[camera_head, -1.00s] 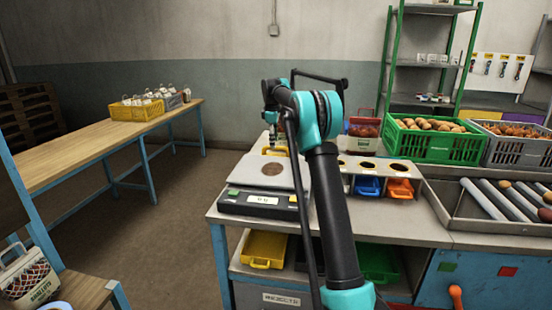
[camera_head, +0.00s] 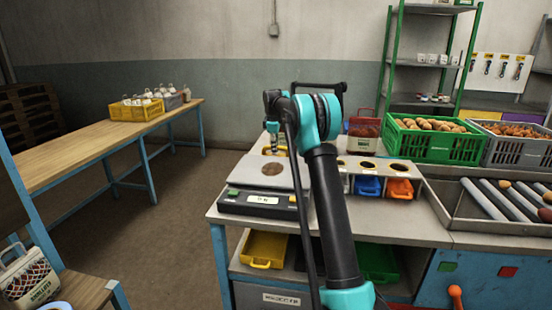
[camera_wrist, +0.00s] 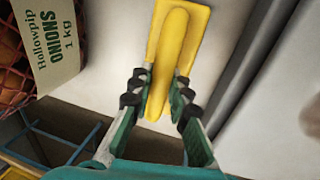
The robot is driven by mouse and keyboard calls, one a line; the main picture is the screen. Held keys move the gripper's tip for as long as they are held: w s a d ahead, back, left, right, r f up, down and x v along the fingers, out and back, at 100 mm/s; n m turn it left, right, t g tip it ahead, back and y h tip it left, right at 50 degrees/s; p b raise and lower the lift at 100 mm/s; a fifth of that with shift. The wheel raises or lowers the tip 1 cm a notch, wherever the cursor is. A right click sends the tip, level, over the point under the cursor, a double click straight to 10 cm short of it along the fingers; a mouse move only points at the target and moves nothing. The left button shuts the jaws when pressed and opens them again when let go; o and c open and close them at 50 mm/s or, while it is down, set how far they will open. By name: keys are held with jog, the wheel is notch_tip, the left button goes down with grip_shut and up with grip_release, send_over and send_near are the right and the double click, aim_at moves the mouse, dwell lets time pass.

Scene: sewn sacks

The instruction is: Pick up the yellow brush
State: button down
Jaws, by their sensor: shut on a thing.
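The yellow brush (camera_wrist: 178,22) fills the top middle of the wrist view, a flat yellow body with a long raised handle. My gripper (camera_wrist: 160,92) is shut on its handle, one dark-padded finger on each side. In the head view my gripper (camera_head: 274,138) points down behind the scale, with a bit of yellow at its tips. The brush's underside is hidden, and I cannot tell whether it touches the surface below.
A labelled onion sack (camera_wrist: 45,45) lies close on the left in the wrist view. The scale (camera_head: 262,200) stands in front of my gripper. A holed rack with blue and orange bins (camera_head: 400,188) and a green potato crate (camera_head: 430,150) are to the right.

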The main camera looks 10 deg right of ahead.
jog(key=shift+r, duration=0.15)
notch_tip(320, 180, up, 20)
jog(key=shift+f, duration=0.2)
dwell(0.6)
